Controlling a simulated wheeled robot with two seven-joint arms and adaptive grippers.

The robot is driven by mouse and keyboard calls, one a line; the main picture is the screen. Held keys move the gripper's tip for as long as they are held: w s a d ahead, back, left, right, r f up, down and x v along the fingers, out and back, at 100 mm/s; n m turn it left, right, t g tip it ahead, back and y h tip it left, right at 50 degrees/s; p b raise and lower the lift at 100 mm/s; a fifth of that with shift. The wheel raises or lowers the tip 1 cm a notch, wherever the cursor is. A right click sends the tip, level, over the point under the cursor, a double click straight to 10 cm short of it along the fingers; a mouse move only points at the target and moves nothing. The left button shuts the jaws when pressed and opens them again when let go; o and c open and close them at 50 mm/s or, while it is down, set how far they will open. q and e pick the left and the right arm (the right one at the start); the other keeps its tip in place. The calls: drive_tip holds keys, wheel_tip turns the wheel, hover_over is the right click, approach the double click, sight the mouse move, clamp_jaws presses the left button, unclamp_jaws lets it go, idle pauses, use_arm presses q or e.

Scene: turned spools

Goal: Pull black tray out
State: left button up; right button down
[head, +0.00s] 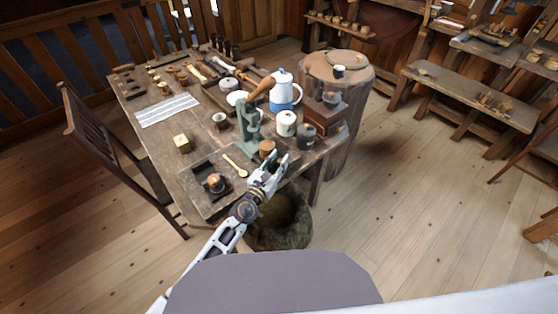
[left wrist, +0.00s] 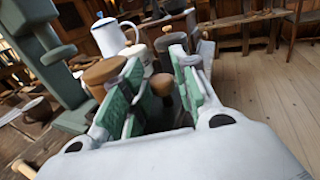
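The black tray (head: 201,173) lies flat near the table's front left corner. A round brown and black thing (head: 215,182) sits on it. My left gripper (head: 275,168) is in front of the table's near edge, to the right of the tray and apart from it. In the left wrist view, the left gripper's (left wrist: 157,90) green-padded fingers stand apart. A brown-topped object shows beyond the gap; nothing is clearly held. The tray is not seen in the left wrist view. My right gripper is not in view.
A green press (head: 249,122) stands behind the left gripper; it also shows in the left wrist view (left wrist: 55,65). A wooden spoon (head: 236,166) lies right of the tray.

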use_arm(q)
drive_tip(key=v, duration=1.1)
idle(0.3)
drive_tip(key=shift+s+a, duration=0.1)
drive_tip(key=shift+a, duration=0.05)
drive_tip(key=shift+f, duration=0.1)
idle(0.5)
